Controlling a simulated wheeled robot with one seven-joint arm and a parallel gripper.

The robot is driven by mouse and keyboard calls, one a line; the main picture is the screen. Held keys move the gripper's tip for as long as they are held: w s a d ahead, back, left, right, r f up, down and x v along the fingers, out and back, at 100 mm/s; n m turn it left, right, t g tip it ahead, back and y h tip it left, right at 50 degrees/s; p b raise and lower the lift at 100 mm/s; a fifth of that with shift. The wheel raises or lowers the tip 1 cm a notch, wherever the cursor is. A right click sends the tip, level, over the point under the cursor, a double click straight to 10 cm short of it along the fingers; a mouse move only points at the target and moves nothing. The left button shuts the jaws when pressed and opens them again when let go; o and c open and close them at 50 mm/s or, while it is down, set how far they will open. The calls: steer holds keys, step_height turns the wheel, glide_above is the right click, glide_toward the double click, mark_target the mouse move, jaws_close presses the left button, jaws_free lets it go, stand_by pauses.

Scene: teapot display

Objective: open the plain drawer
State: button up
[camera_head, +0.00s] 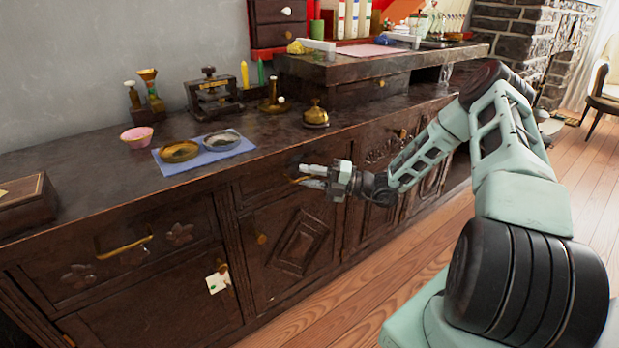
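The plain drawer (262,186) is in the upper row of the dark wooden sideboard, right of the drawer with carved flowers (75,262). Its front has no visible carving and looks flush with the sideboard, so it appears closed. Its brass handle (298,180) shows at the fingertips of my gripper. My gripper (308,177) reaches in from the right, its two pale fingers apart, one above the other. The handle lies at or between the tips; I cannot tell whether they touch it. My gripper hides the right part of the drawer front.
Bowls on a blue cloth (180,165), a brass bell (315,113) and a pink bowl (137,136) stand on the sideboard top. Below the drawer is a carved door (300,240). A tag (217,282) hangs farther left. The wooden floor (415,255) in front is clear.

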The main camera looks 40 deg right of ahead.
jaws_close()
steer(key=shift+s, duration=0.1)
steer(key=s+p, duration=1.2)
steer(key=s, duration=1.6)
steer(key=shift+s+p, duration=0.3)
steer(key=shift+s, duration=0.1)
jaws_free()
